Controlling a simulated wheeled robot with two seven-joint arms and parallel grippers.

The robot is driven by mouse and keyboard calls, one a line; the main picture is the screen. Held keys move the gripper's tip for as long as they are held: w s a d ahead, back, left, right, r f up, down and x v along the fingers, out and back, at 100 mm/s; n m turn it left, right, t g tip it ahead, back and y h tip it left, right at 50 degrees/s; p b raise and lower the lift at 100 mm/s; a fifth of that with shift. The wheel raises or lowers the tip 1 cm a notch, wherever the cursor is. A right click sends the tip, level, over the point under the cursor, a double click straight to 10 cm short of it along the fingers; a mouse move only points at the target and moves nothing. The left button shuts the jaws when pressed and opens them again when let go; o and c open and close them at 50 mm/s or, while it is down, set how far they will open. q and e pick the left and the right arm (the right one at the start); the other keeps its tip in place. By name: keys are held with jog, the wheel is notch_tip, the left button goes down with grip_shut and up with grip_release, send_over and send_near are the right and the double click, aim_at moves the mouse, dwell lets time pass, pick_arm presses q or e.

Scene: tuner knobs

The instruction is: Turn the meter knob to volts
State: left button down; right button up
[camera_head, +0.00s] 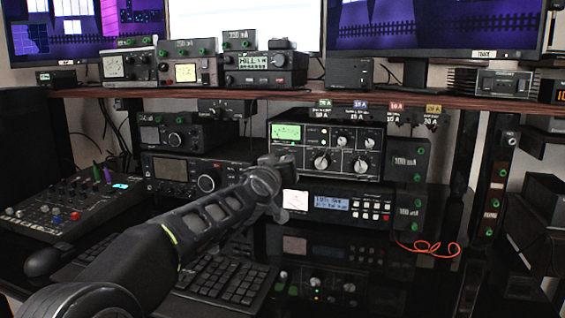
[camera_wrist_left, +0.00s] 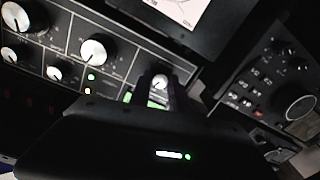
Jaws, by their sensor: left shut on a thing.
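My left gripper (camera_head: 277,168) reaches to the lower left of the tuner's face, below the meter. In the left wrist view its two fingers (camera_wrist_left: 158,86) are shut around a small silver-topped knob (camera_wrist_left: 160,80), next to the green meter glow (camera_wrist_left: 133,97). The head view hides this knob behind the gripper. I cannot read its setting. My right gripper is not in view.
A radio with a blue display (camera_head: 332,203) sits right under the tuner. Another radio (camera_head: 185,178) stands to the left. A keyboard (camera_head: 220,280) and a mixer (camera_head: 75,205) lie in front. The wooden shelf (camera_head: 300,97) runs above.

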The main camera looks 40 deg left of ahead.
pick_arm(q)
jog(key=n, duration=1.2)
jog(key=shift+b, duration=0.35)
jog(key=c, duration=1.2)
grip_release()
jog(key=shift+s, duration=0.1)
